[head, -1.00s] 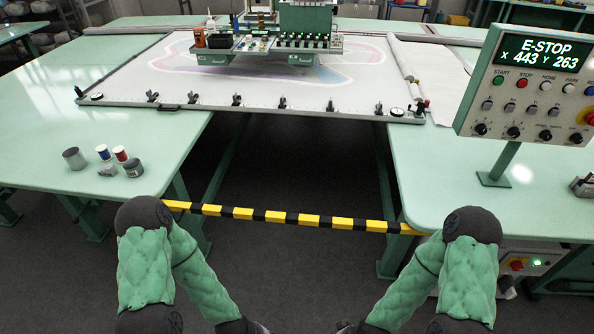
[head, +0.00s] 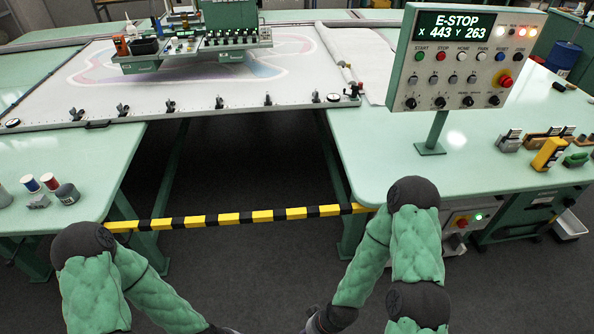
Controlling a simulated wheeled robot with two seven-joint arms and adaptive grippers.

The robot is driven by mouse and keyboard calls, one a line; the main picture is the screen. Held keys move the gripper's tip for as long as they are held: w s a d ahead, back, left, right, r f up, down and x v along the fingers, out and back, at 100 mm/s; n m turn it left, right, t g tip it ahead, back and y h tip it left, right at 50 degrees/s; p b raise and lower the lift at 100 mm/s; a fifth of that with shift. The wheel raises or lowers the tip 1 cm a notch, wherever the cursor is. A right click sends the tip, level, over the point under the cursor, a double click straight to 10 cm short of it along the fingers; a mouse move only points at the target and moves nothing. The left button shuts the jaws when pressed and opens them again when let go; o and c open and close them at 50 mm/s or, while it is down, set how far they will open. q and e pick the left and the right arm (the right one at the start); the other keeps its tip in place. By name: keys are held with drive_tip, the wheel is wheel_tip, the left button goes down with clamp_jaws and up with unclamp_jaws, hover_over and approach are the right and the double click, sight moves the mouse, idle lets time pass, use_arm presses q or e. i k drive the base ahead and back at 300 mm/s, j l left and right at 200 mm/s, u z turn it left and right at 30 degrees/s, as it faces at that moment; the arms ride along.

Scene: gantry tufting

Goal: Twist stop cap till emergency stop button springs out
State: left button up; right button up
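The control panel (head: 408,82) stands on a post on the right table. Its screen (head: 453,24) reads "E-STOP" and "X 443 Y 263". The emergency stop button (head: 505,80) is a red cap at the panel's right edge, with yellow around it. Whether it is pressed in or sprung out is too small to tell. My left gripper (head: 222,330) and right gripper (head: 317,324) are low at the bottom edge, mostly cut off, far from the panel. Their fingers do not show clearly.
A yellow-black barrier bar (head: 240,217) spans the gap between the left table (head: 80,180) and right table (head: 380,150). A second red knob (head: 461,222) is on a box under the right table. Yellow and green items (head: 549,154) lie right of the panel.

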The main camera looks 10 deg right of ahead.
sight(501, 80)
drive_tip(key=l+z, duration=0.1)
drive_tip(key=z, duration=1.55)
